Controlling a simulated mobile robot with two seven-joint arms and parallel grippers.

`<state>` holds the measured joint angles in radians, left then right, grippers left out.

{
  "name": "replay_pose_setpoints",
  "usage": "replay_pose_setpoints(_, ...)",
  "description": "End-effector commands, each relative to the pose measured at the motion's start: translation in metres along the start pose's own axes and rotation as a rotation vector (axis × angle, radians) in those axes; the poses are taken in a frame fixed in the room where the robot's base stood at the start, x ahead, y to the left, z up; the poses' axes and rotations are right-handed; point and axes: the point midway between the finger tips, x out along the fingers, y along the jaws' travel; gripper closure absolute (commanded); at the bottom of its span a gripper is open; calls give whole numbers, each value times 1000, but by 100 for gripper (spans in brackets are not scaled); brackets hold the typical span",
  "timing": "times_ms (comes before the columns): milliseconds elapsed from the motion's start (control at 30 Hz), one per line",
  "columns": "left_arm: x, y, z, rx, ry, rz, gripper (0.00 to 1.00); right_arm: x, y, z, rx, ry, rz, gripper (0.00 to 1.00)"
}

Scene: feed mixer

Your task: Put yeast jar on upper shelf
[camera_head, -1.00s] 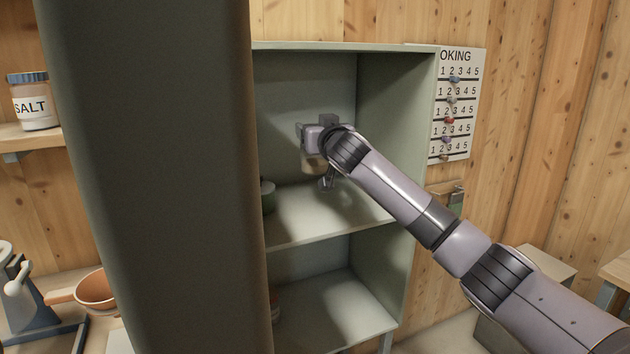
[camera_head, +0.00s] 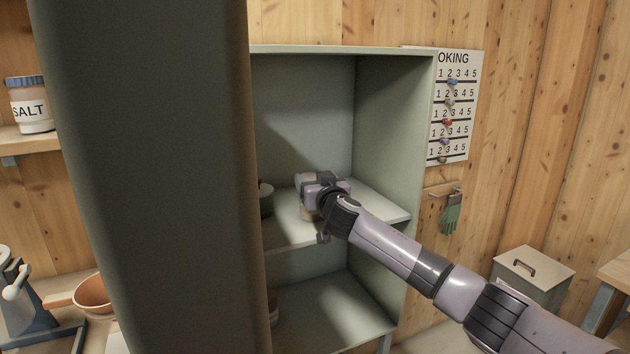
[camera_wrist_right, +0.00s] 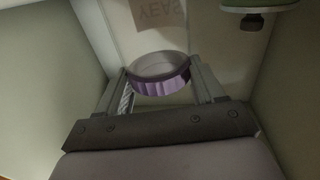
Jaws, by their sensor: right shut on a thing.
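The yeast jar (camera_head: 309,213) is mostly hidden by my right gripper (camera_head: 311,200) in the head view; a beige part of its side shows, low over the upper shelf (camera_head: 287,230) of the grey-green cabinet. In the right wrist view, a purple-rimmed round part of the jar (camera_wrist_right: 162,83) sits between the two fingers of my right gripper (camera_wrist_right: 162,80), which is shut on it. A tan label with the letters "YEA" shows beyond it. I cannot tell whether the jar's base touches the shelf. My left gripper is not in view.
A dark green pot (camera_head: 266,200) stands left of the jar on the same shelf, partly hidden by the cabinet's large near panel (camera_head: 150,180). The cabinet's right wall (camera_head: 392,130) is close to my arm. The shelf's back right is clear.

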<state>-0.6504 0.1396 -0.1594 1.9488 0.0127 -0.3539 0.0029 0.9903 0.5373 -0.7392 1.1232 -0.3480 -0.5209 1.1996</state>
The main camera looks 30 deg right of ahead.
Motion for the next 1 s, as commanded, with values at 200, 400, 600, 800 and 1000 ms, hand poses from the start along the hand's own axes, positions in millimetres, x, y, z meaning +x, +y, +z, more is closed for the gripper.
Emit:
replay_pose_setpoints(200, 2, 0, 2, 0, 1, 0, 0, 0, 0, 2, 0, 0, 0, 19)
replay_pose_setpoints(400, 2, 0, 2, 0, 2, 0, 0, 0, 0, 2, 0, 0, 0, 7)
replay_pose_setpoints(600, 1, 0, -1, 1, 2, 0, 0, 0, 0, 0, 0, 0, 1, 7)
replay_pose_setpoints(800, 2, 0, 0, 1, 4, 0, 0, -10, 0, 1, 1, 0, 0, 7)
replay_pose_setpoints(1000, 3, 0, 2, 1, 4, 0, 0, -30, 0, 1, 0, 0, -1, 7)
